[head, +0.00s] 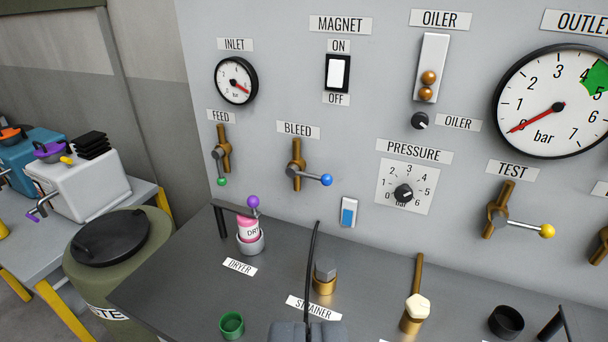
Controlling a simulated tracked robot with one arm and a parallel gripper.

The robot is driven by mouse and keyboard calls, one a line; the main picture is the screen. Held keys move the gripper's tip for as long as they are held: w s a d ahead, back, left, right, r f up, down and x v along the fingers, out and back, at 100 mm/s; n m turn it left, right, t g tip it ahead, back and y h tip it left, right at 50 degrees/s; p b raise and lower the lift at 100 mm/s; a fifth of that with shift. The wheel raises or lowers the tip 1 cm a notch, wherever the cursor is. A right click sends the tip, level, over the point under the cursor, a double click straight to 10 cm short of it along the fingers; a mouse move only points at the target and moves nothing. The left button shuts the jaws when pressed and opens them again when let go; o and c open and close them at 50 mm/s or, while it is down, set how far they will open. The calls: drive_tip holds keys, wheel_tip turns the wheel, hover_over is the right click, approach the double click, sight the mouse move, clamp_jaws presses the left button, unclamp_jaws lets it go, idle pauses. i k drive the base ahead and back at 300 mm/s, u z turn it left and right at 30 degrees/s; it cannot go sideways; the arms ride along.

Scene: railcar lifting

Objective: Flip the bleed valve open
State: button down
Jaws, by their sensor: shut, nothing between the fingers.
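The bleed valve (297,174) is a brass valve on the grey panel, below the BLEED label (298,130). Its lever points right, slightly downward, across the upright brass pipe, and ends in a blue ball (326,180). My gripper (317,226) rises from the bottom centre of the view. Its dark, thin fingers are together with nothing between them. Their tips appear just below the blue ball in the picture, apart from it. The depth gap is hard to tell.
Left of it is the feed valve (222,155) with a green ball; the test valve (500,212) with a yellow ball is at right. Below, the bench (190,285) carries a dryer canister (249,234), a strainer (325,278) and a green cup (231,325). A small blue-white indicator (349,213) is nearby.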

sight(293, 170)
drive_tip(key=z, duration=0.1)
drive_tip(key=i, duration=0.9)
drive_tip(key=u, duration=0.05)
